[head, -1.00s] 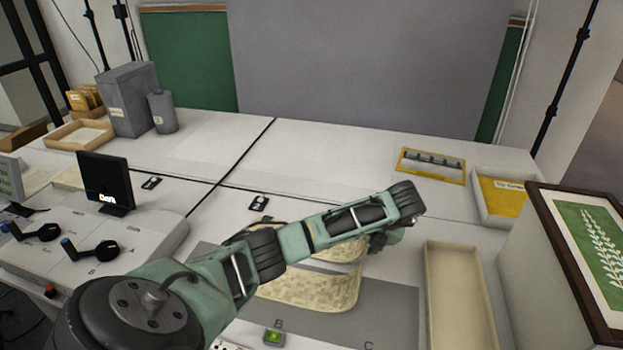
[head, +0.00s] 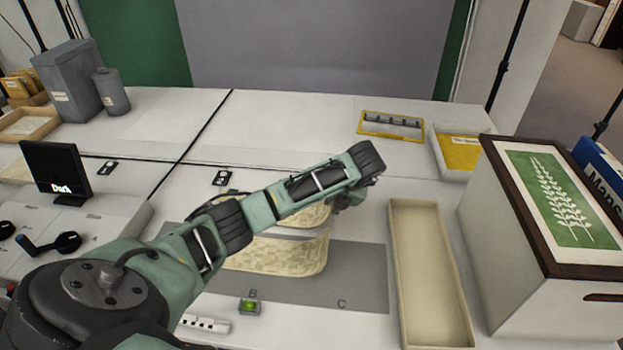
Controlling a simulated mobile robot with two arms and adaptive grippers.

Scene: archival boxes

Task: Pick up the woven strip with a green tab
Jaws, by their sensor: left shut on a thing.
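Cream patterned woven strips (head: 282,256) lie curved on the grey mat (head: 355,272), partly behind my left arm. I cannot make out a green tab on them; my arm covers part of them. My left gripper (head: 347,198) is at the right end of the upper strip, mostly hidden behind my own wrist. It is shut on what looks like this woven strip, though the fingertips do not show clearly. My right gripper is not in view.
A long empty cream tray (head: 428,275) stands right of the mat, beside a large box with a framed leaf picture (head: 556,200). A small green-lit block (head: 249,306) is at the mat's front. A yellow-framed rack (head: 391,125) lies behind; the table's back middle is clear.

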